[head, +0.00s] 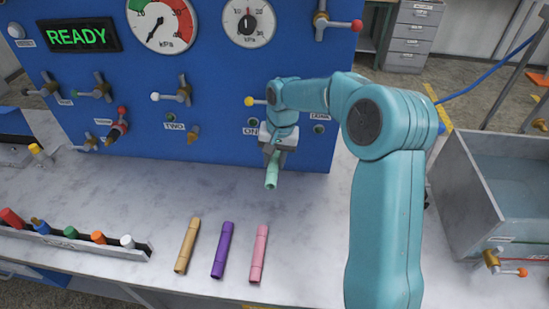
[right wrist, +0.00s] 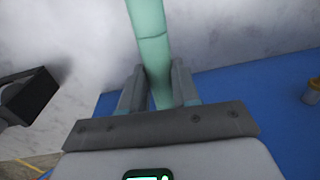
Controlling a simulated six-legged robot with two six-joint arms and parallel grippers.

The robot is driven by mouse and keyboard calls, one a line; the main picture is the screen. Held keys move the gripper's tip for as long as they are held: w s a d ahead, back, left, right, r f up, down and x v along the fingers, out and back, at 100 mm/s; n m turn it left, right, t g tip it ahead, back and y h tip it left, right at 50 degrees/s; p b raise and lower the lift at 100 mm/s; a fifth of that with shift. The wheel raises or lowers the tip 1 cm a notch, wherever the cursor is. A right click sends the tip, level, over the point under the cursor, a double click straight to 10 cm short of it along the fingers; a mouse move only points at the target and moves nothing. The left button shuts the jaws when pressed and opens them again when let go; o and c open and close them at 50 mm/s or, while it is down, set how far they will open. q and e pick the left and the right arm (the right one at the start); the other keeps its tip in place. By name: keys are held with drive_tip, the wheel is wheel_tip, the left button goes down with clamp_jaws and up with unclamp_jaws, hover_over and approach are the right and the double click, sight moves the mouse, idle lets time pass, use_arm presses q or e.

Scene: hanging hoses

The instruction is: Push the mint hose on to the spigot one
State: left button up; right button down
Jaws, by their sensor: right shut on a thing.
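The mint hose (head: 271,173) is in my right gripper (head: 275,146), close in front of the blue panel. Its free end points down toward the bench and toward the camera. In the right wrist view, the mint hose (right wrist: 150,40) runs between the two fingers of the right gripper (right wrist: 158,88), which are shut on it. The label of spigot one (head: 249,132) is partly covered by my gripper. The spigot itself is hidden behind the gripper, so I cannot tell whether the hose touches it. My left gripper is not in view.
Tan (head: 187,246), purple (head: 222,250) and pink (head: 259,254) hoses lie on the pale bench. A rack (head: 75,244) with coloured plugs stands at left. The blue panel (head: 215,80) carries gauges and valves. A grey tank (head: 490,185) of water stands at right.

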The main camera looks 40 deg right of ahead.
drive_tip(key=c, duration=1)
unclamp_jaws()
drive_tip(key=shift+w+d+r, duration=0.1)
drive_tip(key=shift+d, duration=0.1)
drive_tip(key=shift+o, duration=1.2)
drive_tip(key=shift+w+d, duration=0.1)
drive_tip(key=shift+r, duration=0.25)
wheel_tip(320, 180, up, 16)
drive_tip(key=s+d, duration=0.1)
drive_tip(key=shift+s+f, duration=0.25)
drive_tip(key=shift+s, duration=0.1)
drive_tip(key=shift+w, duration=0.1)
drive_tip(key=shift+f, duration=0.1)
